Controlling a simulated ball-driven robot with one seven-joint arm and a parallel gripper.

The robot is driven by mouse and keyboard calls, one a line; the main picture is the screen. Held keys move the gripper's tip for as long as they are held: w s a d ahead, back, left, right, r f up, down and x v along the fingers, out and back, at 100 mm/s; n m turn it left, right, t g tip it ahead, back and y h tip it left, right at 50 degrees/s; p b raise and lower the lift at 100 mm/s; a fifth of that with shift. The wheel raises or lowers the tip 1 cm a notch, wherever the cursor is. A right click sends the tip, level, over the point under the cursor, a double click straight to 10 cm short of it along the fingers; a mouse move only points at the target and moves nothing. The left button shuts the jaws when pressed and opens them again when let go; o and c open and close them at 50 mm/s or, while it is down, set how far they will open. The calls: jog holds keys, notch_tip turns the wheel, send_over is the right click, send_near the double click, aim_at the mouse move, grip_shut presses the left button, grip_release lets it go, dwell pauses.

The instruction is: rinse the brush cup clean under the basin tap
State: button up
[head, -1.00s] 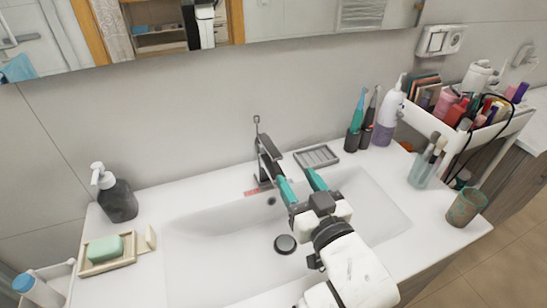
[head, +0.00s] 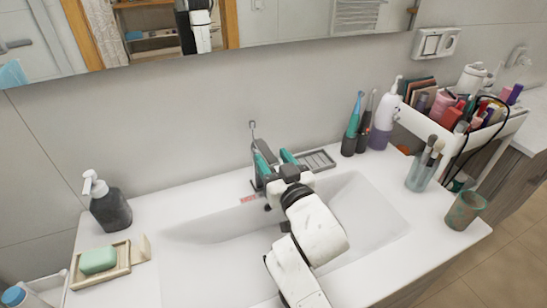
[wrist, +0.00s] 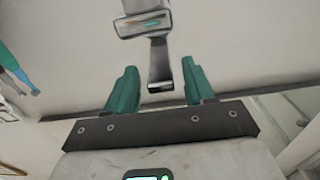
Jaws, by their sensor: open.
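A stained greenish-brown cup (head: 464,211) stands empty-looking at the counter's right front corner. Behind it a clear cup (head: 417,180) holds several brushes (head: 433,152). I cannot tell which of them is the brush cup. The grey tap (head: 255,170) rises at the basin's back edge, partly hidden by my gripper; no water shows. The white basin (head: 205,228) is empty where visible. My gripper (head: 275,158) is open and empty at the tap. In the wrist view the tap (wrist: 158,60) lies between and beyond the teal fingers; I see no clear contact.
A soap bottle (head: 109,205) and a soap dish (head: 122,261) with green soap are at left. A grey tray (head: 318,161), teal brush (head: 354,122) and pump bottle (head: 384,118) stand behind the basin. A full cosmetics bin (head: 415,122) is at right. The counter front right is partly clear.

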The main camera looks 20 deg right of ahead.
jog(key=shift+w, duration=0.3)
jog(key=shift+c, duration=0.4)
grip_shut()
